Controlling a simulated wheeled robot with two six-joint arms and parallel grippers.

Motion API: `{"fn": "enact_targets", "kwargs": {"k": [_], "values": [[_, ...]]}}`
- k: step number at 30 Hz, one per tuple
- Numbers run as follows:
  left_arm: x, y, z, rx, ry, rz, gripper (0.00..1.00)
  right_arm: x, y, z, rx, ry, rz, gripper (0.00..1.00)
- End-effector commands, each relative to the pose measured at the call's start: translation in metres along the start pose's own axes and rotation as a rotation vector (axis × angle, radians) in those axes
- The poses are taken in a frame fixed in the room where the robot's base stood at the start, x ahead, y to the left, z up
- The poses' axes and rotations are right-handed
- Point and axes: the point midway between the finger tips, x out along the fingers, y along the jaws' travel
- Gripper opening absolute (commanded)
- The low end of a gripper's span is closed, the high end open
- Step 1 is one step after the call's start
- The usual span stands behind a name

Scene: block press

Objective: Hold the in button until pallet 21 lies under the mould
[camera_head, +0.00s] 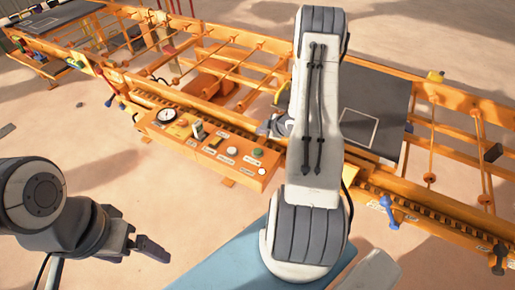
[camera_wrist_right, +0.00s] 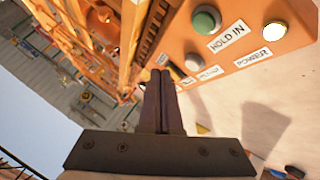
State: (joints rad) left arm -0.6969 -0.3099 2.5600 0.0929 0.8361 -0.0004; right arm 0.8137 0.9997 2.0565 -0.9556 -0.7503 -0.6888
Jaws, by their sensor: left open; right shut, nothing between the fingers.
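The green button (camera_wrist_right: 206,20) labelled HOLD IN is on the orange control panel in the right wrist view. It also shows at the right end of the panel in the head view (camera_head: 257,152). My right gripper (camera_wrist_right: 160,74) is shut and empty, its fingertips apart from the button, below and left of it in the wrist view. In the head view my arm largely hides it. My left gripper (camera_head: 147,246) is open and empty at lower left, away from the panel. A dark pallet (camera_head: 388,100) with a white square outline lies on the frame; I read no number. I cannot pick out the mould.
The control panel (camera_head: 178,146) carries a round gauge (camera_head: 165,116) and several controls. A white button (camera_wrist_right: 274,37) labelled POWER glows beside the green one. Orange rails run along the frame. Another dark plate (camera_head: 55,17) lies at far left. Sandy floor is open in front.

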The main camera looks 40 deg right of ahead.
Motion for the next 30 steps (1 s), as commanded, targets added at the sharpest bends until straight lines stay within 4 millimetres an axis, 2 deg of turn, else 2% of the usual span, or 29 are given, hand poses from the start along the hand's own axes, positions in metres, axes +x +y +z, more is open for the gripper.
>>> {"fn": "enact_targets", "kwargs": {"k": [11,30], "values": [[0.007,-0.001,0.000,0.000,0.000,0.000,0.96,0.006,-0.005,0.004,0.001,-0.002,-0.001,0.00],[0.069,-0.005,0.004,0.000,0.000,0.000,0.96,0.060,-0.044,0.043,0.002,-0.002,0.000,0.00]]}}
